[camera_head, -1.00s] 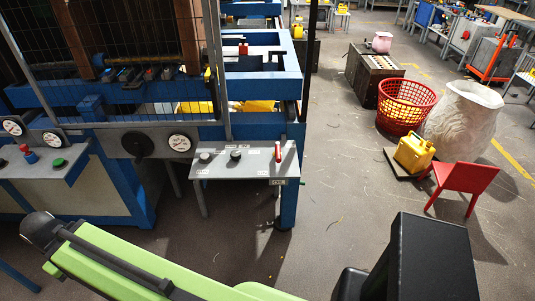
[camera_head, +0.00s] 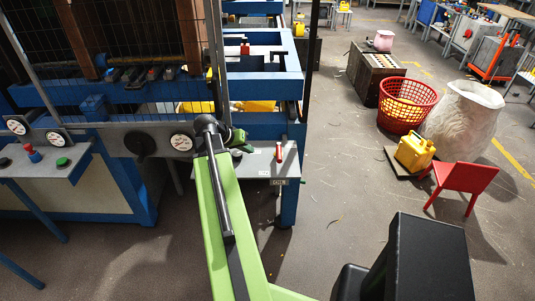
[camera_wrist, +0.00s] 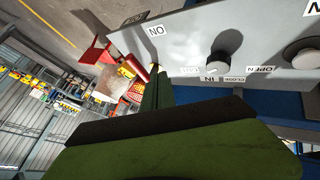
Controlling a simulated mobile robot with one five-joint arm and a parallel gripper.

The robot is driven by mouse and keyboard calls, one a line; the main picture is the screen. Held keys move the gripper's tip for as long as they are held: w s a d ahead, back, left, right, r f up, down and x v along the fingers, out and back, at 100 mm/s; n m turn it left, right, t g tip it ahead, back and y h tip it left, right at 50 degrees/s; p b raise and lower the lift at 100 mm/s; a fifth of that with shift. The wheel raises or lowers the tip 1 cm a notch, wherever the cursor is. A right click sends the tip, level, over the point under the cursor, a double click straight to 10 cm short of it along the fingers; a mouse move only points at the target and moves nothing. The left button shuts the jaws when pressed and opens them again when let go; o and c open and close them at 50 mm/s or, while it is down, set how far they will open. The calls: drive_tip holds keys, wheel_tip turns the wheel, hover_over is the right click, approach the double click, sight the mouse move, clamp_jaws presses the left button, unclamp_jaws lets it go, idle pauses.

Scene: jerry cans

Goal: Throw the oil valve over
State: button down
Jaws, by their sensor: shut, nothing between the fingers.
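My gripper (camera_head: 245,147) is over the panel, left of the lever, shut and empty. My arm and gripper hide the panel's knobs in the head view. In the wrist view, the shut fingers (camera_wrist: 156,88) reach toward the panel edge beside an "ON" label. Contact with the lever cannot be told.
The blue machine frame (camera_head: 265,88) stands behind the panel, with gauges (camera_head: 181,142) at left. A red chair (camera_head: 463,182), yellow can (camera_head: 414,151), red basket (camera_head: 405,103) and pale sack-like container (camera_head: 464,121) stand at right. Floor right of the panel is clear.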

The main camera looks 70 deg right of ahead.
sight(279, 156)
drive_tip(key=b+x, duration=0.8)
drive_tip(key=x, duration=0.2)
drive_tip(key=shift+w+f, duration=0.1)
drive_tip(key=shift+f, duration=0.25)
drive_tip(key=s, duration=0.1)
drive_tip(key=s+r+p, duration=0.1)
drive_tip(key=s+d, duration=0.1)
drive_tip(key=shift+s+r+p, duration=0.1)
drive_tip(key=shift+r+p, duration=0.2)
drive_tip(key=shift+s+d, duration=0.15)
drive_tip(key=shift+s, duration=0.1)
